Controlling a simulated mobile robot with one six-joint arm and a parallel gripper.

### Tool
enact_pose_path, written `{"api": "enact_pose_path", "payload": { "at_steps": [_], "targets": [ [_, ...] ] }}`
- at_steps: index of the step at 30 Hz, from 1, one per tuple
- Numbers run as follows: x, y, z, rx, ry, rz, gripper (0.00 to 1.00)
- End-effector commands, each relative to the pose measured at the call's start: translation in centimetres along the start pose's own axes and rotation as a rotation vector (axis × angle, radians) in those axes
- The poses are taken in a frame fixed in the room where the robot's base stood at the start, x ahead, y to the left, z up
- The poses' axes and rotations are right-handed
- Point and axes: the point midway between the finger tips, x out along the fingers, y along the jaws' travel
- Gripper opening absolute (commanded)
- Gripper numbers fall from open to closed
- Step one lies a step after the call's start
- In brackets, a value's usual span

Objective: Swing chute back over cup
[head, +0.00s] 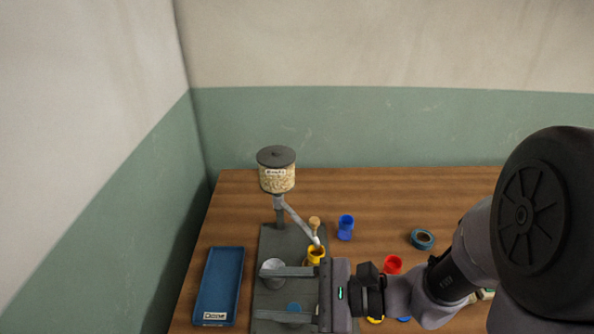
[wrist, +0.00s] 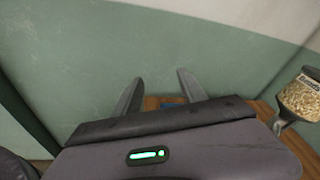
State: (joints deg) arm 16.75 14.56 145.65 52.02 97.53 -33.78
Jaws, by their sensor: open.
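A grey chute (head: 298,222) slopes down to the right from a bead-filled hopper (head: 276,178). Its lower end is at the mouth of a yellow goblet drum (head: 316,257), by a wooden knob (head: 314,222). A metallic grey cup (head: 271,268) stands to the left on the dark base plate (head: 266,240), partly hidden by a finger. My gripper (head: 258,294) is open, its fingers pointing left across the front of the plate, in front of the chute. In the wrist view the gripper (wrist: 158,79) has nothing held between its fingers, and the hopper (wrist: 303,95) is at right.
A blue goblet (head: 346,227), a red goblet (head: 392,265) and a teal tape roll (head: 422,239) are on the right. A small blue patch (head: 294,307) shows between my fingers. The table's back is clear.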

Motion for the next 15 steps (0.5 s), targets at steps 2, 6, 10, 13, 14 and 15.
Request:
{"api": "enact_pose_path", "payload": {
  "at_steps": [2,6,10,13,14,15],
  "targets": [
    [-1.8,-5.2,-3.8,0.202,-0.067,-0.298,0.49],
    [-7.5,-9.8,-12.6,0.406,-0.041,-0.744,0.49],
    [-10.5,-10.1,-17.0,0.472,0.011,-0.924,0.49],
    [-10.6,-10.4,-18.0,0.471,0.019,-0.945,0.49],
    [-10.4,-10.5,-18.2,0.467,0.02,-0.943,0.49],
    [-10.1,-10.8,-18.5,0.464,0.019,-0.939,0.49]
  ]
}}
